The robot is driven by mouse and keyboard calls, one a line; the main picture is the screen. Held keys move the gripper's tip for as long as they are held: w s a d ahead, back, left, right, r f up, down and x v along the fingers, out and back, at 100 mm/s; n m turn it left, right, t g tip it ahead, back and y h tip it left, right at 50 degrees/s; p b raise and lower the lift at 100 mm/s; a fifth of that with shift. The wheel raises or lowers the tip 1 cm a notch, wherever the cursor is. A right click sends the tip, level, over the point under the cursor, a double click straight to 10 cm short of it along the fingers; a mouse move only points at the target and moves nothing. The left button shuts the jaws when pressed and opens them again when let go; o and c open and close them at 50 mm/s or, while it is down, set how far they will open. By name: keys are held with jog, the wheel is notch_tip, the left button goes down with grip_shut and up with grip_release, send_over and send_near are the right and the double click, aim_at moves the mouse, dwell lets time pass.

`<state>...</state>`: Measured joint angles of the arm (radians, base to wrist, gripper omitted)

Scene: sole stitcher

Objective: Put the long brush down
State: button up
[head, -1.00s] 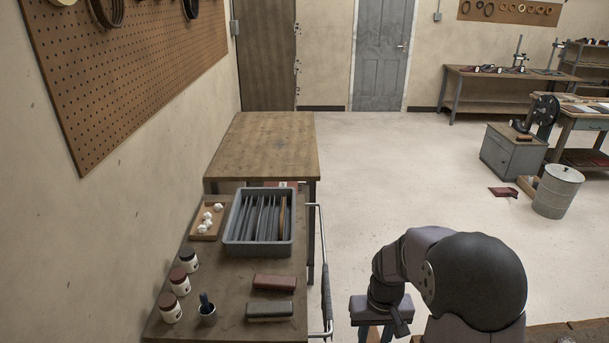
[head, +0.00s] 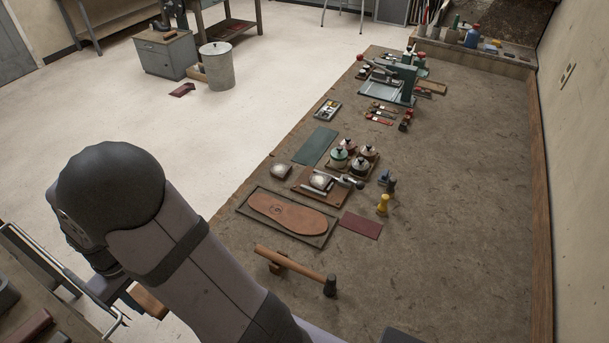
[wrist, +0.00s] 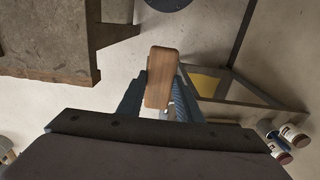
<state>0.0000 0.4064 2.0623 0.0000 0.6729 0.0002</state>
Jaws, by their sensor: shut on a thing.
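My gripper (wrist: 160,98) is shut on the long brush (wrist: 162,75). The brush shows as a smooth wooden block between the two fingers in the wrist view. The brush is held in the air, over the gap between the big bench (head: 430,220) and the side cart at the left. Its bristles cannot be made out.
Bare bench top lies at the right. In the wrist view, a bench edge (wrist: 60,75) is at left and jars (wrist: 291,135) at right.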

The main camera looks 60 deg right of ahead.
jog(key=shift+d, duration=0.1)
jog(key=s+d+r+m, duration=0.1)
jog(key=s+d+m, duration=0.15)
jog(key=d, duration=0.75)
jog(key=s+d+r+m, duration=0.15)
jog(key=d+m, duration=0.25)
jog(key=d, duration=0.7)
jog(key=s+d+m, duration=0.2)
jog(key=d+m, duration=0.1)
jog(key=d, duration=0.7)
jog(key=s+d+r+m, duration=0.1)
jog(key=s+d+m, duration=0.2)
jog(key=s+d, duration=0.45)
jog(key=s+d+r+m+b, duration=0.1)
jog(key=s+d+m, duration=0.25)
jog(key=s, duration=0.75)
jog(key=s+d+r+m, duration=0.2)
jog(key=s+d, duration=0.4)
jog(key=s, duration=0.4)
jog(key=shift+w+d+f+p, duration=0.1)
jog(key=shift+f+p, duration=0.65)
jog(key=shift+f, duration=1.85)
jog(key=shift+w+f+p, duration=0.1)
jog(key=shift+f+p, duration=0.6)
jog(key=shift+f, duration=1.9)
jog(key=shift+f, duration=0.15)
jog(key=o, duration=1.2)
